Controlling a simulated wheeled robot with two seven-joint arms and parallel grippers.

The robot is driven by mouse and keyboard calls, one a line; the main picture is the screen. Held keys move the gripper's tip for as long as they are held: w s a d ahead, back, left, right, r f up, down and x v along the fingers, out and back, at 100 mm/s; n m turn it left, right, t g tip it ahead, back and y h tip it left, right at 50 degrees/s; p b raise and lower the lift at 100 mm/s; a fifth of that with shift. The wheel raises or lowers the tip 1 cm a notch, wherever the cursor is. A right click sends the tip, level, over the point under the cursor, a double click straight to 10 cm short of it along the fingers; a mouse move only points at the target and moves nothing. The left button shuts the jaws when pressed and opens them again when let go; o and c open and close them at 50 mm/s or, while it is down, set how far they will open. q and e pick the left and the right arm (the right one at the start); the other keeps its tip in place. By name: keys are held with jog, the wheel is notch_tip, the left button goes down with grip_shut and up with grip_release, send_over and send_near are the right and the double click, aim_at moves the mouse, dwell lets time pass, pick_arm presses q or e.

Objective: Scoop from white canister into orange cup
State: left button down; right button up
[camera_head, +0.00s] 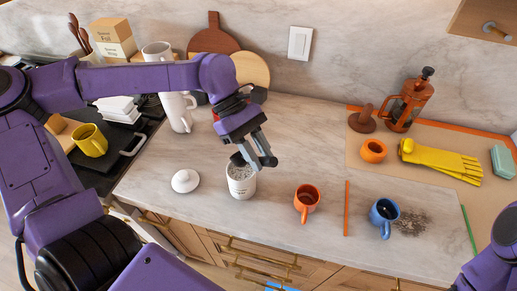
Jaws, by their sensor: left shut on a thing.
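The white canister (241,187) stands open on the counter, with pale contents showing at its mouth. Its white lid (185,181) lies on the counter to the left. My left gripper (264,161) is right above the canister's rim, shut on a small dark tool, seemingly a scoop (238,159), at the canister's mouth. Whether the scoop holds anything cannot be told. An orange cup (306,199) stands upright to the right of the canister, near the counter's front edge. Only part of my right arm shows at the lower right; its gripper is out of view.
An orange stick (347,208), a blue mug (384,216) and spilled grounds (411,222) lie right of the cup. A second orange cup (374,151), yellow gloves (440,160) and a French press (407,103) are farther back. A white pitcher (178,111) stands behind the lid.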

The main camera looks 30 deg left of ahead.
pick_arm(q)
notch_tip(320, 180, down, 5)
jog(key=b, duration=0.3)
jog(key=shift+f, duration=0.1)
jog(key=shift+s+f, duration=0.25)
jog(key=shift+f, duration=0.15)
jog(key=shift+w+f, duration=0.1)
dwell(0.3)
dwell(1.0)
jog(key=shift+r+p, duration=0.8)
jog(key=shift+r, duration=0.35)
